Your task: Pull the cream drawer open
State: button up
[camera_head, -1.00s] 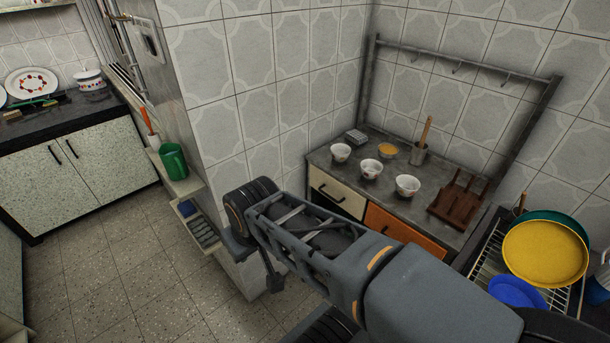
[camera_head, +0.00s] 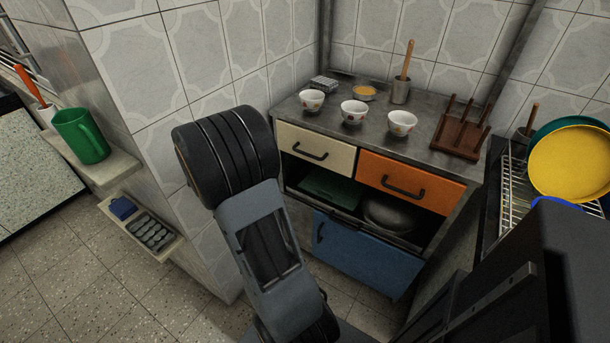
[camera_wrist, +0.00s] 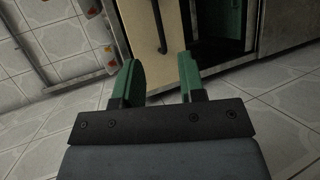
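The cream drawer (camera_head: 335,157) is at the upper left of the cabinet front in the head view, below the bowls. It looks shut, and its dark bar handle (camera_head: 303,153) is in plain view. In the wrist view a pale panel, which looks like the cream drawer (camera_wrist: 138,28), stands at the top with its dark handle (camera_wrist: 158,26) running up and down the picture. My gripper (camera_wrist: 161,72) has green fingers spread apart with nothing between them. The handle is beyond the fingertips, apart from them. I cannot make out the gripper in the head view.
An orange drawer (camera_head: 430,187) adjoins on the right. Below are an open shelf with a green item (camera_head: 330,188) and a blue door (camera_head: 355,246). Several bowls and a rack (camera_head: 462,130) stand on the countertop (camera_head: 380,126). A tiled wall corner with a green mug (camera_head: 82,135) is left.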

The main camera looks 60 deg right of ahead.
aim_at(308, 155)
jog(key=s+d+f, duration=0.1)
jog(key=d, duration=0.4)
jog(key=s+d+f+h+b, duration=0.1)
jog(key=d+f, duration=0.1)
jog(key=d, duration=0.3)
jog(key=s+d+f+h+b, duration=0.1)
jog(key=s+d+f, duration=0.1)
jog(key=d, duration=0.3)
jog(key=shift+s+d+f, duration=0.1)
jog(key=shift+d+f, duration=0.05)
jog(key=shift+d, duration=0.05)
grip_shut()
